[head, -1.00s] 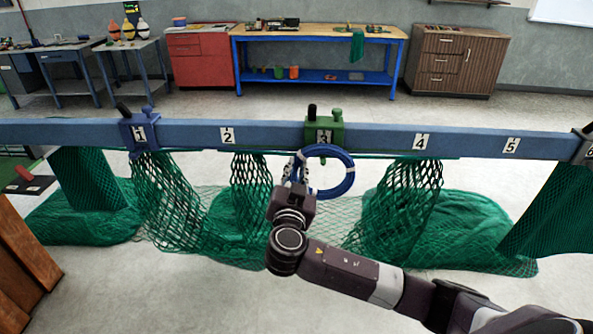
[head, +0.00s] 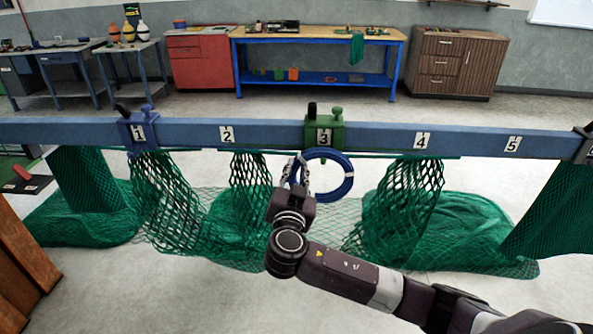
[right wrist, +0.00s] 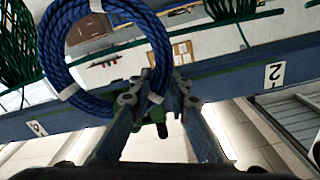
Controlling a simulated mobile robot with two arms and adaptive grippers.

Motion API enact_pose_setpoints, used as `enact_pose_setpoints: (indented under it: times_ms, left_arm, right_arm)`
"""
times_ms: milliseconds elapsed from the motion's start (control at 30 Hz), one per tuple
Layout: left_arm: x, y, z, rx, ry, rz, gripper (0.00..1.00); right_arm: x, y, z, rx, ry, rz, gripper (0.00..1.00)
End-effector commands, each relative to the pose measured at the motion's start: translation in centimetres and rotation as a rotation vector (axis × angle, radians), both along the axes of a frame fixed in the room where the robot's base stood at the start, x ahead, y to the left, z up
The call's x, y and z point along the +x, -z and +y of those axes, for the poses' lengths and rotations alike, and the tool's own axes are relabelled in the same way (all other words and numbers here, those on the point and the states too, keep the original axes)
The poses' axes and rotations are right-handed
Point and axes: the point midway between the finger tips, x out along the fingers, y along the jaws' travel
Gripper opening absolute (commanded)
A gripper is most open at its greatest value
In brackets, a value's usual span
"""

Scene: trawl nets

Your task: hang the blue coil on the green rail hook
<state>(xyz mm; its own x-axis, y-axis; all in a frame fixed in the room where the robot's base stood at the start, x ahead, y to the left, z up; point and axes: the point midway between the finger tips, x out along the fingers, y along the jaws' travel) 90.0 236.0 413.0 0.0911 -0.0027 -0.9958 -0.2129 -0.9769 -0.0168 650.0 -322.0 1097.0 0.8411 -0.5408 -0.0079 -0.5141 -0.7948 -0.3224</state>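The blue coil (head: 349,178), a ring of rope with white ties, hangs upright just below the green clamp (head: 324,133) at label 3. The clamp's small green hook (head: 323,160) shows inside the top of the ring. The coil's top appears to lie over the hook; full seating is hard to tell. My right gripper (head: 298,163) stands at the coil's left side, fingers slightly apart. In the right wrist view the coil (right wrist: 52,62) passes between the open fingers (right wrist: 162,78), nearer one finger, with a gap beside the other. My left gripper is out of view.
A long blue rail (head: 270,135) with numbered labels crosses the view. A blue clamp (head: 139,131) sits at label 1. Green nets (head: 410,210) hang below the rail and pile on the floor. A workbench (head: 320,34) and cabinets stand along the back wall.

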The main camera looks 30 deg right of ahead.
Motion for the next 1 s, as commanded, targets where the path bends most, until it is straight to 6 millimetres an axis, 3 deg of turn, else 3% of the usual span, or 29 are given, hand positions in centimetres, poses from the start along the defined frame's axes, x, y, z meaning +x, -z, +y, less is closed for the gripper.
enact_pose_setpoints:
  times_ms: [133,533,1000]
  left_arm:
    - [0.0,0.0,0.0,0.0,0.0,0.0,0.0]
    - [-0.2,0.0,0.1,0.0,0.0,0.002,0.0]
    - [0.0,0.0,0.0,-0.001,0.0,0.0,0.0]
  right_arm:
    - [0.0,0.0,0.0,0.001,0.0,-0.001,0.34]
    - [-0.9,0.2,0.7,0.002,-0.002,0.003,0.34]
    - [-8.5,0.1,5.6,0.005,-0.003,0.002,0.34]
